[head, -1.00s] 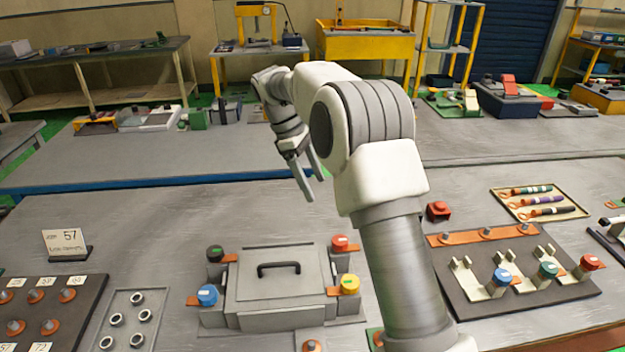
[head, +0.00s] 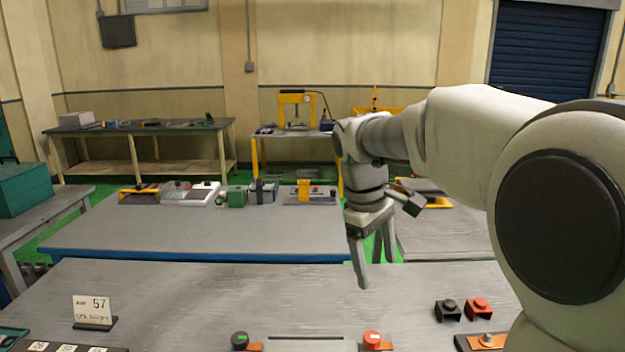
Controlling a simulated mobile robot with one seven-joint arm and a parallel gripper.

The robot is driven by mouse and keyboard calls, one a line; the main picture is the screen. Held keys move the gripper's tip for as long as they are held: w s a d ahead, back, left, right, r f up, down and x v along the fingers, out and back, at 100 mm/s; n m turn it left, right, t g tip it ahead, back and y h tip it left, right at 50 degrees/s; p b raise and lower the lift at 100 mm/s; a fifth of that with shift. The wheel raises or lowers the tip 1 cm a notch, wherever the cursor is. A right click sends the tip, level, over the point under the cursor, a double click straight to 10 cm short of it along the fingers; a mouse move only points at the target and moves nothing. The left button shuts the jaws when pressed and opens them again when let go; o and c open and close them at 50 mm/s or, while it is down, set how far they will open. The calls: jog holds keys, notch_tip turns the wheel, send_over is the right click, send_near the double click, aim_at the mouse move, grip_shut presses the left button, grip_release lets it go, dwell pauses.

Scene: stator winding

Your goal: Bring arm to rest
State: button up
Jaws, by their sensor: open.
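My gripper (head: 374,262) hangs from my bent arm right of the middle of the head view. Its two fingers point down, stand apart and hold nothing. It is above the far part of the near grey workbench (head: 230,290), clear of the things on it. My arm fills the right side and hides part of the bench and the back of the room.
A black block (head: 448,310) and a red block (head: 478,308) sit at right. A second bench (head: 200,235) stands behind.

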jog(key=s+d+f+m+t+y, duration=0.1)
jog(key=s+m, duration=0.3)
jog(key=s, duration=0.6)
jog(key=s+d+f+m+t+y, duration=0.1)
jog(key=s+d+m+t, duration=0.1)
jog(key=s, duration=0.9)
jog(key=shift+m+t, duration=0.9)
jog(key=shift+m, duration=0.3)
